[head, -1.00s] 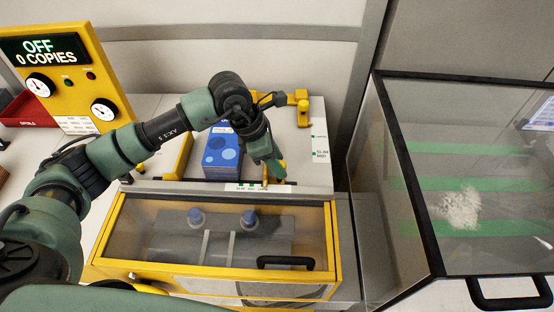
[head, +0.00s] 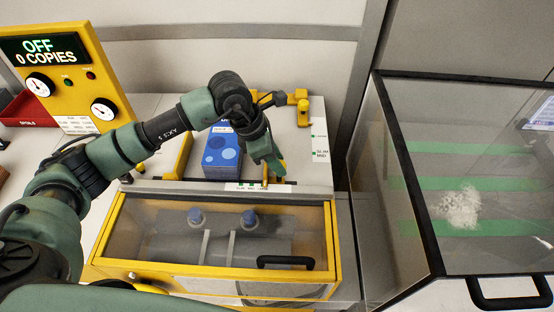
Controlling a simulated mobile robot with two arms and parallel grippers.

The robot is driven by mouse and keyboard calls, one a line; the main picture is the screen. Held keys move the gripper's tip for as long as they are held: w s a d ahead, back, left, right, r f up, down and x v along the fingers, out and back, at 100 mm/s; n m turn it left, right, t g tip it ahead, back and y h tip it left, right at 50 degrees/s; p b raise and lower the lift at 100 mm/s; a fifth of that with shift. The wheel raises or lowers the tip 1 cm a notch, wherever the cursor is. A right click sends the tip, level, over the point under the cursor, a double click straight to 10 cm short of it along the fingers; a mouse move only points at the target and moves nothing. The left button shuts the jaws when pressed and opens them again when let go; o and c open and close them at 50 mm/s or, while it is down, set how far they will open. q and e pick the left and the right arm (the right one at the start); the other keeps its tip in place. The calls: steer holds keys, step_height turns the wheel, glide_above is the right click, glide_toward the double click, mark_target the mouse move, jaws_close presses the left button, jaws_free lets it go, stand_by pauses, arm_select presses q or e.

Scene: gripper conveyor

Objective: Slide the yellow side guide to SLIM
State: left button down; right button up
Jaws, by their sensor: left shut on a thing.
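My left gripper (head: 275,168) reaches down over the machine top, just right of the blue stack. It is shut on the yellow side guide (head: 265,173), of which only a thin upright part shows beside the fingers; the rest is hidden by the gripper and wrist. The guide stands near the right end of the white scale label (head: 247,187) on the front edge. The label's small words seem to run from SLIM at the left to LARGE at the right. A gap separates the guide from the blue stack (head: 222,152). My right gripper is not in view.
A fixed-looking yellow rail (head: 178,157) stands left of the stack. A yellow post with an arm (head: 302,107) is behind. The yellow-framed window (head: 220,245) is in front. A control panel (head: 62,75) reads OFF, 0 COPIES. A clear bin (head: 440,130) is at right.

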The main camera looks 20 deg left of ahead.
arm_select(q)
steer(key=shift+a, duration=0.1)
stand_by(0.5)
steer(key=shift+a+f+b, duration=0.15)
steer(key=shift+a+b, duration=0.15)
steer(key=shift+b, duration=0.1)
steer(key=a+b, duration=0.1)
steer(key=s+a+b, duration=0.1)
steer(key=a, duration=0.1)
steer(key=a+b, duration=0.1)
steer(key=a, duration=0.1)
steer(key=shift+s+a, duration=0.15)
steer(key=shift+s, duration=0.15)
steer(key=shift+s+a, duration=0.1)
steer(key=shift+a, duration=0.1)
steer(key=shift+r, duration=0.2)
steer(key=shift+d, duration=0.1)
steer(key=c, duration=1.1)
jaws_free()
steer(key=shift+d, duration=0.1)
steer(key=shift+o, duration=0.2)
